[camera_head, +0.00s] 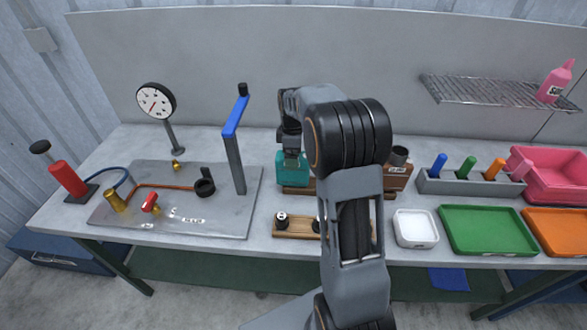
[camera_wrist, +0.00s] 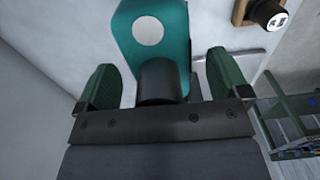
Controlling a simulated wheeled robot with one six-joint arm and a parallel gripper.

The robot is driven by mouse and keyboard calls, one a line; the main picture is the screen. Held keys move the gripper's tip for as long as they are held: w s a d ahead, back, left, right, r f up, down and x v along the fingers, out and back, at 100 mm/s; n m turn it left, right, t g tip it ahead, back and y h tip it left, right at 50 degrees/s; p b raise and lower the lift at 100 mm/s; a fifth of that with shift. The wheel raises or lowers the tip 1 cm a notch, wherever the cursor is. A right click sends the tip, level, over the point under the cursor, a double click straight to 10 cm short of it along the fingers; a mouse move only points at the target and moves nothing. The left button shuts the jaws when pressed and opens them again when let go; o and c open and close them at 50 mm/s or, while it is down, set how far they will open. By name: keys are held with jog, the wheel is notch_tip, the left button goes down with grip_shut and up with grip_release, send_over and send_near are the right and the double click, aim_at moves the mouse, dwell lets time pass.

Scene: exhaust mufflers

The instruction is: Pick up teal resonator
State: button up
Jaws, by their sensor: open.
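The teal resonator (camera_head: 291,170) stands at the front-left end of a brown wooden rack in the head view. In the wrist view the resonator (camera_wrist: 160,35) is a rounded teal body with a pale round spot and a dark neck (camera_wrist: 160,84). My gripper (camera_wrist: 163,78) is open, its green fingers on either side of the neck with gaps showing on both sides. In the head view my gripper (camera_head: 291,148) is directly above the resonator, and my arm hides part of the rack.
A wooden strip with dark round pieces (camera_head: 296,234) lies in front. A metal plate with fittings and a blue-handled post (camera_head: 235,150) is left. Right are a white tray (camera_head: 415,241), a green tray (camera_head: 488,252) and a grey holder with coloured handles (camera_head: 462,184).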

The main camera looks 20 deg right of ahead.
jog(key=c, duration=0.8)
jog(key=shift+c, duration=0.8)
jog(key=shift+r, duration=0.15)
jog(key=shift+w+r, duration=0.1)
jog(key=shift+r, duration=0.3)
notch_tip(320, 180, up, 2)
jog(key=shift+r, duration=0.1)
jog(key=s+a+r+b, duration=0.1)
jog(key=s+a+r, duration=0.1)
jog(key=s+r, duration=0.3)
jog(key=s+a+r+b, duration=0.2)
jog(key=s+a+r, duration=0.1)
jog(key=s, duration=0.5)
jog(key=shift+a+r, duration=0.35)
jog(key=shift+r, duration=0.55)
